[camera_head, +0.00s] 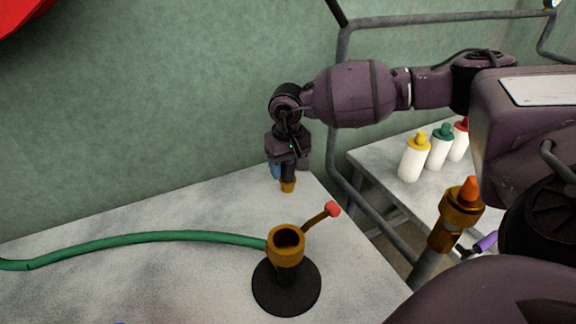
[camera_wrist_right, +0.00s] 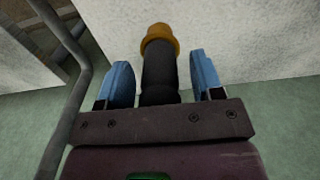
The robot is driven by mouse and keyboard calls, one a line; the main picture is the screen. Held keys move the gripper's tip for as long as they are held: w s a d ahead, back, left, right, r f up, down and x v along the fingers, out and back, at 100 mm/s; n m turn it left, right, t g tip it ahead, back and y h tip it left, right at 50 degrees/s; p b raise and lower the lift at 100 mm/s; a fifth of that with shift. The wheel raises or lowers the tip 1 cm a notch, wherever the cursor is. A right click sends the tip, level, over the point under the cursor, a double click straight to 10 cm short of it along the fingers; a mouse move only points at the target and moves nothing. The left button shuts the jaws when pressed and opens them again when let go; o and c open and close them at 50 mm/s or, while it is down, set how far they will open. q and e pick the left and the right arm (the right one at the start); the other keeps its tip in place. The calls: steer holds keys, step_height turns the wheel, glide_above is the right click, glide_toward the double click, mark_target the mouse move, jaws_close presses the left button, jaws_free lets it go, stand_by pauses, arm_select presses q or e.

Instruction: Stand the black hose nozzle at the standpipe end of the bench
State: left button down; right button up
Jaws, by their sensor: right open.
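The black hose nozzle (camera_head: 288,173) has a brass-coloured end pointing down, near the far edge of the pale bench (camera_head: 190,285). I cannot tell whether that end touches the bench. My right gripper (camera_head: 287,170) comes down over the nozzle from above. In the right wrist view the nozzle (camera_wrist_right: 160,75) lies between the two blue fingers of the open right gripper (camera_wrist_right: 160,80), with a gap on each side. A brass fitting (camera_head: 285,240) on a round black base stands nearer on the bench, with a red-knobbed lever. My left gripper is not in view.
A green hose (camera_head: 150,237) runs left from the brass fitting. A grey pipe frame (camera_head: 345,130) rises beyond the bench's right side. Another brass fitting with an orange tip (camera_head: 460,212) is at the right. Three white bottles (camera_head: 414,160) stand on a second table.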

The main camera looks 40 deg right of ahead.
step_height(320, 180, up, 12)
steer(key=shift+f+p, duration=0.1)
steer(key=shift+p, duration=0.7)
steer(key=shift+r, duration=0.2)
